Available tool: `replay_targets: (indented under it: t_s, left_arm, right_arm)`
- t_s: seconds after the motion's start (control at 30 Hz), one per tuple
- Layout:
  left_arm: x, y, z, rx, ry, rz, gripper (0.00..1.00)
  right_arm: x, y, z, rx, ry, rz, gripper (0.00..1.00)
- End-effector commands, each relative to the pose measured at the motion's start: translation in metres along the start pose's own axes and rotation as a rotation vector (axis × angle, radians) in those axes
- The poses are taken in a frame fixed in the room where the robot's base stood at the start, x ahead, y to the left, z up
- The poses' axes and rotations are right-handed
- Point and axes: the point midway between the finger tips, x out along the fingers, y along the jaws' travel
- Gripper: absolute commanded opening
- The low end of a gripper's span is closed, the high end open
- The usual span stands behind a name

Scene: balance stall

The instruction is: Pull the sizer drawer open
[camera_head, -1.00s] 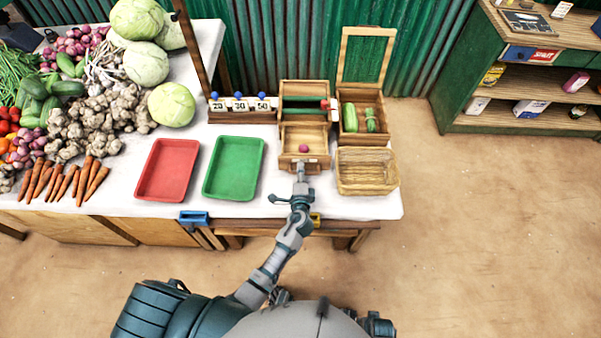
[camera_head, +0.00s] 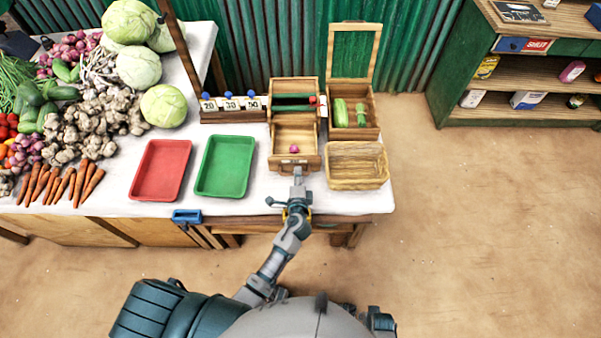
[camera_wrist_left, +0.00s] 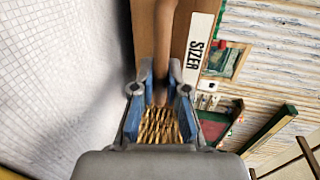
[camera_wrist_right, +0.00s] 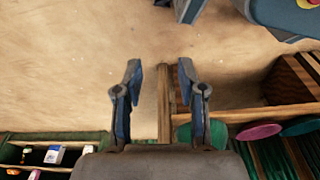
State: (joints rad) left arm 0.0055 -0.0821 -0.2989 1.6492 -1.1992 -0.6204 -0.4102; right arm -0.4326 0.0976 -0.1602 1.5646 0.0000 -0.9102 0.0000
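The wooden sizer drawer (camera_head: 305,138) stands pulled out toward me from its wooden box (camera_head: 296,84) on the stall table. A small purple-red ball (camera_head: 294,149) lies inside it. In the left wrist view the "SIZER" label (camera_wrist_left: 195,55) shows on the drawer front. My left gripper (camera_head: 297,172) is at the drawer front. In the left wrist view its blue fingers (camera_wrist_left: 160,80) sit closely on both sides of the brown handle (camera_wrist_left: 166,30). My right gripper (camera_wrist_right: 157,85) is open and empty, over the floor by the table edge.
A wicker basket (camera_head: 357,182) stands right of the drawer, with a lidded wooden box (camera_head: 369,134) of green vegetables behind it. Green (camera_head: 226,167) and red (camera_head: 160,170) trays lie to the left. Piled vegetables fill the far left. Floor in front is clear.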

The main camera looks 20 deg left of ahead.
Motion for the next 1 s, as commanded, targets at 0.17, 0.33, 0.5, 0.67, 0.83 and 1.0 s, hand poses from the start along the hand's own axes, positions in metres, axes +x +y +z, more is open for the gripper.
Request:
replay_targets:
  t_s: [0.17,0.33,0.5,0.67,0.83,1.0]
  left_arm:
    - [0.002,0.004,0.009,0.004,-0.017,0.007,0.39]
    - [0.001,0.002,0.004,0.005,-0.013,0.005,0.39]
    - [-0.008,0.002,0.001,0.007,-0.011,0.004,0.39]
    - [-0.038,0.003,0.002,0.005,-0.012,0.006,0.39]
    - [-0.076,0.004,0.006,0.003,-0.013,0.008,0.39]
    - [-0.103,0.005,0.010,0.000,-0.014,0.010,0.39]
  right_arm:
    - [0.001,0.004,0.004,-0.002,-0.006,0.006,0.40]
    - [0.001,0.001,0.009,-0.001,-0.013,0.001,0.40]
    - [0.001,-0.001,0.010,-0.001,-0.014,-0.002,0.40]
    - [0.001,0.001,0.009,0.000,-0.011,-0.002,0.40]
    - [0.000,0.000,0.008,-0.001,-0.011,0.000,0.40]
    - [0.000,-0.001,0.007,-0.001,-0.011,0.003,0.40]
